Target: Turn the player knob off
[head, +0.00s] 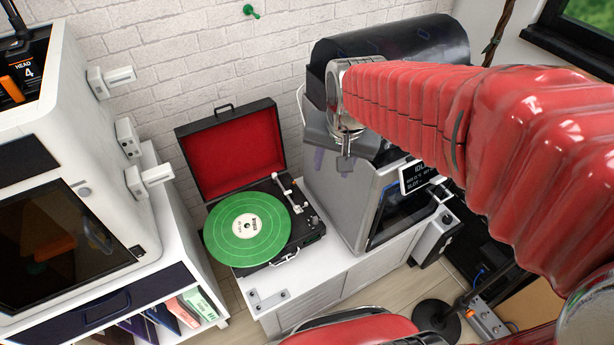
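The record player (288,246) is a black suitcase type with its red-lined lid (235,150) open. It stands on a white cabinet, left of the grey machine. A green record (247,228) lies on its platter. The white tonearm (287,190) is on the deck's right side. Small controls (312,222) show at the deck's right edge, but they are too small to tell which is the knob or how it is set. My gripper (345,165) points down, above and to the right of the player, in front of the grey machine. I cannot tell whether its fingers are open.
A grey machine (343,205) with a dark cover and small display stands close to the player's right. A white machine (60,190) stands on a shelf unit at left. The white cabinet top (290,290) is mostly clear in front of the player. A black round base (435,318) stands on the floor.

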